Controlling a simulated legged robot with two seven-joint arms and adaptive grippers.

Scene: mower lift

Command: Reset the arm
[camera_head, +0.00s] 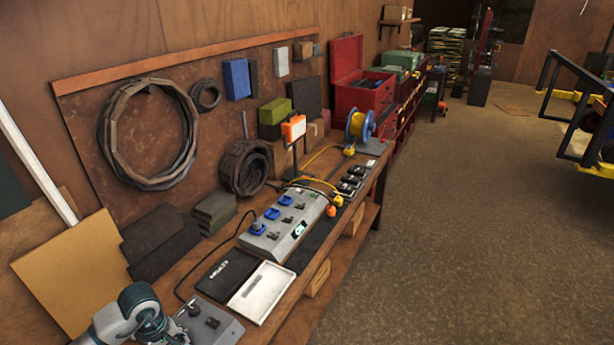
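Part of my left arm (135,316), with rounded grey-green links, shows at the bottom left edge of the head view. It is over the near end of the workbench, beside a grey box with a dark knob (207,322). My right arm and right gripper are out of the picture.
A red toolbox (362,98) stands farther back.

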